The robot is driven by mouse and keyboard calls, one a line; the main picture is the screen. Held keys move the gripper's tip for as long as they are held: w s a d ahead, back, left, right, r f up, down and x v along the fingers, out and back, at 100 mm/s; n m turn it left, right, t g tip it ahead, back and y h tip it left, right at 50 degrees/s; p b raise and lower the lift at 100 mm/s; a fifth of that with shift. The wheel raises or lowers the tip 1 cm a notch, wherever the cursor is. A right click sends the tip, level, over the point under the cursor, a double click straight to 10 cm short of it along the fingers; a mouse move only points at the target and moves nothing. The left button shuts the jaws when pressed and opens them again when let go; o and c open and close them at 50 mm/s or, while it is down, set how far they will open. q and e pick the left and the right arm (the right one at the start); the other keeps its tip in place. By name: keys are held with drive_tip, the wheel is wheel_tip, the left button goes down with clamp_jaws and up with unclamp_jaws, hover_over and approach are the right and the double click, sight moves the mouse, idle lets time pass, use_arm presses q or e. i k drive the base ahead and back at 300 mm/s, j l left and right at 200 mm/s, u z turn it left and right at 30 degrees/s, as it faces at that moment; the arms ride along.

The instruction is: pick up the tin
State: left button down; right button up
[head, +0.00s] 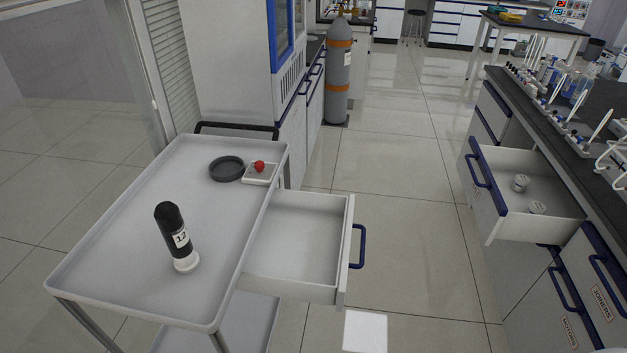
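Two small, pale, round container-like objects, one farther back (520,183) and one nearer (537,208), lie in the open drawer (505,222) of the right bench. They are too small to tell whether either is a tin. A black cylinder (171,227) with a white label reading 12 stands on a white round base on the cart top, leaning a little in the picture. A dark round dish (226,169) lies near the cart's far end. Neither of my grippers is in view.
The white cart (130,245) has an empty open drawer (298,245) jutting right. A red object (259,166) sits on a small white pad beside the dish. A grey gas cylinder (338,85) stands behind.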

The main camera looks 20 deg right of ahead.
sight(538, 208)
drive_tip(key=l+z, duration=0.55)
drive_tip(key=i+l+z, duration=0.1)
drive_tip(key=z, duration=0.25)
drive_tip(key=i+l+z, duration=0.1)
drive_tip(key=z, duration=0.25)
drive_tip(key=i+z, duration=0.2)
drive_tip(key=z, duration=0.15)
drive_tip(key=i+z, duration=0.2)
drive_tip(key=i, duration=0.45)
drive_tip(key=i+j+z, duration=0.1)
drive_tip(key=i+z, duration=0.15)
drive_tip(key=i, duration=0.45)
drive_tip(key=i+j+z, duration=0.2)
drive_tip(key=j+z, duration=0.2)
drive_tip(key=i+j+z, duration=0.1)
drive_tip(key=j+z, duration=0.7)
drive_tip(key=j, duration=0.25)
drive_tip(key=j+z, duration=0.4)
drive_tip(key=j, duration=0.1)
